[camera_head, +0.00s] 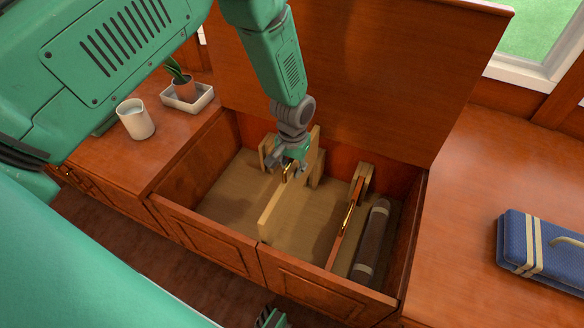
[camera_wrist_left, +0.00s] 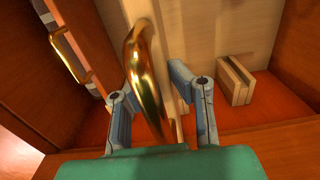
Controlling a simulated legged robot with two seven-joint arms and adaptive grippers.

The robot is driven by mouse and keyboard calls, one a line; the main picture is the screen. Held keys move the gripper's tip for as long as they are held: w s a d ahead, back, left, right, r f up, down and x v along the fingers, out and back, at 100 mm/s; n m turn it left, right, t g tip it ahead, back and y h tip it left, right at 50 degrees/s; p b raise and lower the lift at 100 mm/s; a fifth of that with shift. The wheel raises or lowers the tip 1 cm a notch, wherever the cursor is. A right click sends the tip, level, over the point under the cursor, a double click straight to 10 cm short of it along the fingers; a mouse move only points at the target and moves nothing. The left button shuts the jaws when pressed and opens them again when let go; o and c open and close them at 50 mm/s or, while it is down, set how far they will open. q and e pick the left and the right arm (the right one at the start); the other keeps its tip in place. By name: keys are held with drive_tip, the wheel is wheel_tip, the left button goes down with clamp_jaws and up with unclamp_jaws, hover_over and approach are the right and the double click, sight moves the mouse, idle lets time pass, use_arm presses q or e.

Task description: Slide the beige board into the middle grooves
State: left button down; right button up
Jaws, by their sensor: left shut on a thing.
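The beige board (camera_head: 272,216) stands upright inside the open wooden chest (camera_head: 215,213), running from front to back near its middle. My left gripper (camera_head: 289,167) is above the board and shut on its gold handle. The wrist view shows the handle (camera_wrist_left: 145,80) between the two fingers, beside the board's pale face (camera_wrist_left: 192,30). Pale grooved blocks (camera_head: 317,172) stand at the back wall near the board's far end; one block (camera_wrist_left: 237,80) shows in the wrist view. I cannot tell whether the board's edges sit in the grooves. A small part at the bottom edge (camera_head: 270,318) may be my right gripper.
An orange-brown divider (camera_head: 340,238) with a gold handle stands in the chest's right part, beside a dark roll (camera_head: 371,240). The raised lid (camera_head: 350,75) stands behind. A white cup (camera_head: 135,119) and potted plant (camera_head: 183,88) are left; a blue folded item (camera_head: 540,252) is right.

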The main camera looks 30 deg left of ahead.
use_arm(q)
drive_tip(key=shift+a+p, duration=0.35)
drive_tip(key=shift+a, duration=0.05)
use_arm(e)
drive_tip(key=shift+a+r, duration=0.25)
drive_tip(key=shift+r, duration=0.2)
idle(0.8)
use_arm(q)
drive_tip(key=shift+a+f, duration=0.1)
drive_tip(key=shift+a, duration=0.15)
use_arm(e)
drive_tip(key=shift+a+r, duration=0.2)
drive_tip(key=shift+a, duration=0.05)
use_arm(q)
drive_tip(key=shift+d+f, duration=0.1)
drive_tip(key=shift+d, duration=0.05)
use_arm(e)
drive_tip(key=shift+d+f, duration=0.15)
